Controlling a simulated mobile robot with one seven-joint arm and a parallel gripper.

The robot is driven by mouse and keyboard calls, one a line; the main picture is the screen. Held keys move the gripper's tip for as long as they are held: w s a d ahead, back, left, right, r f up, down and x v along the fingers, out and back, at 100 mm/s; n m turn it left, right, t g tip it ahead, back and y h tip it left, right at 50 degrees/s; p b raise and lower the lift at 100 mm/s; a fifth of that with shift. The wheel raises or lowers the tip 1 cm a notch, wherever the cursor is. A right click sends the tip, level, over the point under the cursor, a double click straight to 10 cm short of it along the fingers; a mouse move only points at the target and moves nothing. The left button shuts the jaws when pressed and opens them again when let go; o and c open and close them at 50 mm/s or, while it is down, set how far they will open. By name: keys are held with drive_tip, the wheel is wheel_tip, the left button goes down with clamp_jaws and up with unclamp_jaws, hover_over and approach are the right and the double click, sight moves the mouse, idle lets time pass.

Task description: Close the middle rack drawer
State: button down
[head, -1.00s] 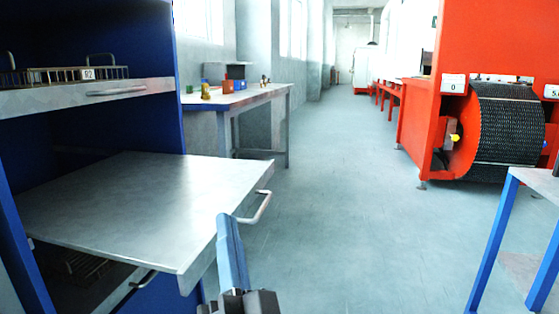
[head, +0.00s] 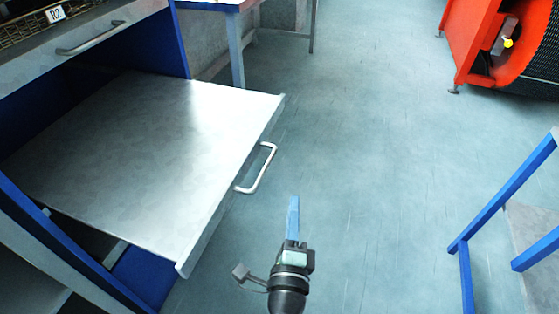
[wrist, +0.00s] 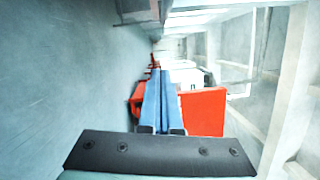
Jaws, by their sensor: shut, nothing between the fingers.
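The middle rack drawer (head: 150,135) is a grey metal shelf pulled far out of the blue rack (head: 178,45). Its front edge carries a silver bar handle (head: 262,170). My gripper (head: 294,200) is to the right of the drawer front and handle, apart from both, with floor showing between. Its blue fingers are together and empty. In the wrist view the two blue fingers (wrist: 161,100) lie side by side and point down the hall; the drawer does not show there.
An upper drawer marked R2 (head: 80,35) sits above. A table (head: 235,45) stands behind the rack. A blue-legged table (head: 505,200) is at right, and a red machine (head: 475,45) at far right. The floor (head: 370,130) between is clear.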

drive_tip(key=w+a+r, duration=0.1)
drive_tip(key=w+a, duration=0.2)
drive_tip(key=w, duration=0.6)
drive_tip(key=shift+w+r, duration=0.15)
drive_tip(key=shift+w, duration=0.05)
drive_tip(key=shift+a, duration=0.2)
